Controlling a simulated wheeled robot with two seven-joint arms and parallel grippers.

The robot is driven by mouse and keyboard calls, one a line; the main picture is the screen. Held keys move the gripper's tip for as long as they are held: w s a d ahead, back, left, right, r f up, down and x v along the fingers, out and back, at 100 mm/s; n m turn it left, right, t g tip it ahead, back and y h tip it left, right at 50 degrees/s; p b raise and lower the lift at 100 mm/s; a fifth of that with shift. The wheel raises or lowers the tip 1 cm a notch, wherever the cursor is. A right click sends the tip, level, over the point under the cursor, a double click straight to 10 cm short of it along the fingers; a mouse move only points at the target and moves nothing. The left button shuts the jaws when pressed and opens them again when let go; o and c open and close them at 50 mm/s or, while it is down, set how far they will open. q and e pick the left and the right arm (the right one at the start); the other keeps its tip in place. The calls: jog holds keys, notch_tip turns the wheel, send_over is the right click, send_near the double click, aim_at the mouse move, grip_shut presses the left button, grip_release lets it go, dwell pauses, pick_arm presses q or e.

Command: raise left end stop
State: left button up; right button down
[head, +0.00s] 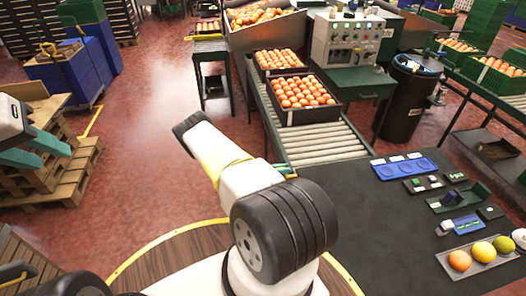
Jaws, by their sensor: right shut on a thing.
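My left gripper (40,150) is at the far left, its two teal fingers apart and nothing between them. My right gripper (286,170) shows only as a small teal bit behind my white arm link, at the near left corner of the roller conveyor (328,144). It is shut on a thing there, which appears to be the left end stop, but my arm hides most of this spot. How high the stop stands cannot be told. Two dark crates of oranges, a nearer one (316,118) and a farther one (261,65), stand on the conveyor.
A dark table (385,240) at the lower right holds a blue tray (404,168), small devices and a fruit tray (450,264). A control box (348,40) and a black bin (406,100) stand behind. Wooden pallets (50,175) are at left; red floor between is clear.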

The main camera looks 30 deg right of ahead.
jog(key=shift+s+a+f, duration=0.1)
jog(key=shift+s, duration=0.1)
dwell(0.5)
notch_tip(320, 180, up, 8)
jog(key=shift+f, duration=0.25)
jog(key=c, duration=1.4)
grip_release()
jog(key=shift+r, duration=0.1)
jog(key=shift+o, duration=0.2)
jog(key=shift+w+a, duration=0.1)
jog(key=shift+w, duration=0.05)
jog(key=v, duration=0.7)
jog(key=shift+a, duration=0.25)
